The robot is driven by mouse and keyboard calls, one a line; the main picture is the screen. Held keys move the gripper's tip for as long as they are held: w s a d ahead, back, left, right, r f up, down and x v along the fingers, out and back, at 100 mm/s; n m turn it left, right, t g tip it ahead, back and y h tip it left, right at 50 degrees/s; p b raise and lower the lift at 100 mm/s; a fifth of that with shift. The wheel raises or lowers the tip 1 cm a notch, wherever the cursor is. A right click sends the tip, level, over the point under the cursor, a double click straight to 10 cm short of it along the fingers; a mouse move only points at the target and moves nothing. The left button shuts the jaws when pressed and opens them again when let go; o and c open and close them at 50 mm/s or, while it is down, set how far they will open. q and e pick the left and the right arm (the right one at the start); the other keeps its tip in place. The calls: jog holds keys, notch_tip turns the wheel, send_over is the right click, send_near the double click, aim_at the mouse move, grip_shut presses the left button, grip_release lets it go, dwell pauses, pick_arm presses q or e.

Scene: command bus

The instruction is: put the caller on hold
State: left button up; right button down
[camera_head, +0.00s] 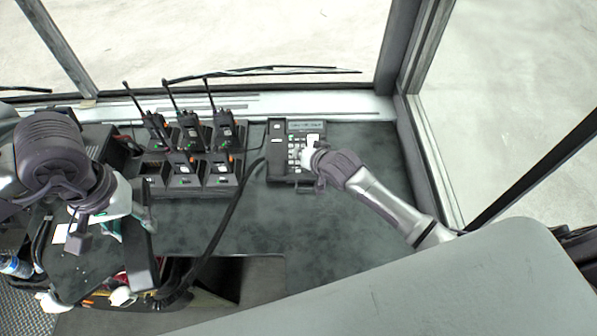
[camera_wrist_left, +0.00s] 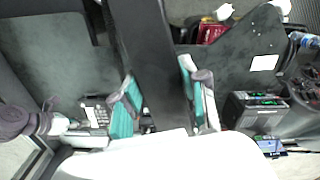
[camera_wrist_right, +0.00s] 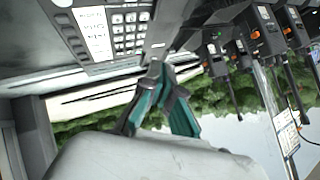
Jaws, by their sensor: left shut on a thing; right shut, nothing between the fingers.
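The black desk phone (camera_head: 304,180) sits on the dark dashboard, with a keypad and white label panels; its keys (camera_wrist_right: 128,32) show closely in the right wrist view. My left gripper (camera_head: 131,222) is shut on the long black handset (camera_head: 141,262), held off the phone at the lower left; the handset also spans the left wrist view (camera_wrist_left: 147,45) between teal fingers. My right gripper (camera_head: 311,157) is shut and empty over the keypad's right side, hiding some keys. In the right wrist view its tips (camera_wrist_right: 156,72) are close to the phone; contact cannot be told.
Several handheld radios in chargers (camera_head: 190,150) stand left of the phone. The black cord (camera_head: 229,220) runs from near the phone down to the lower left. The dashboard (camera_head: 350,215) is clear in front of the phone. The windshield is behind.

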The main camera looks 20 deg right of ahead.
jog(key=b, duration=0.6)
send_over(300, 174)
notch_tip(300, 174, down, 7)
jog(key=shift+f, duration=0.25)
jog(key=shift+f, duration=0.1)
dwell(0.7)
jog(key=shift+f, duration=0.35)
jog(key=shift+f+b, duration=0.35)
jog(key=shift+b, duration=0.05)
dwell(0.4)
jog(key=shift+r, duration=0.1)
jog(key=shift+s+r+p, duration=0.1)
jog(key=shift+r+p, duration=0.6)
jog(key=shift+p, duration=0.25)
jog(key=shift+r, duration=0.1)
